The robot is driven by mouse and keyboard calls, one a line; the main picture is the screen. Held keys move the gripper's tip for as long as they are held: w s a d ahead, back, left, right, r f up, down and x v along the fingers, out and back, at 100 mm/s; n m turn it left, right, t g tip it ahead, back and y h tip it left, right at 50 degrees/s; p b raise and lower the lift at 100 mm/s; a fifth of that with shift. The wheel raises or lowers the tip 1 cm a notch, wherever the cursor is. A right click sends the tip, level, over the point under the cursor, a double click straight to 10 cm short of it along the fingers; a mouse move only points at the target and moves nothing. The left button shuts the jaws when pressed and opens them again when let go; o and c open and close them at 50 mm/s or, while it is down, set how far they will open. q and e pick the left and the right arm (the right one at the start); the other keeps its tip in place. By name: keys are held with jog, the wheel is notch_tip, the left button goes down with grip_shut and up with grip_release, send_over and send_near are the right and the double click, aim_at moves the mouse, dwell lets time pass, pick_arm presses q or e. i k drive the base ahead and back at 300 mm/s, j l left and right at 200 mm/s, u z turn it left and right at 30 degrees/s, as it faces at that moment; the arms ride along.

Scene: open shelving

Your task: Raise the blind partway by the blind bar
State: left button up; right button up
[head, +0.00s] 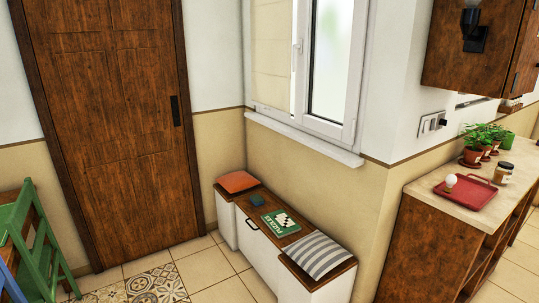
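A beige blind (271,52) hangs over the left part of the window (328,62). It runs from the top edge of the picture down to just above the white sill (305,138). Its lower edge, where a bar would sit, is near the sill, but I cannot make out a separate bar clearly. The right pane of the window is uncovered. Neither of my grippers shows in the head view, so nothing of mine is seen touching the blind.
A low bench (265,233) with an orange cushion (238,181), a puzzle box (281,222) and a striped cushion (319,255) stands below the window. A wooden counter (430,190) with a red tray (465,192) is at right. A green folding chair (40,240) is at left. Tiled floor before the door is clear.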

aim_at(268, 92)
jog(key=i+j+u, duration=0.1)
jog(key=i+u, duration=0.35)
jog(key=i, duration=0.25)
jog(key=i+l+u, duration=0.15)
jog(key=i+u, duration=0.35)
jog(key=i, duration=0.2)
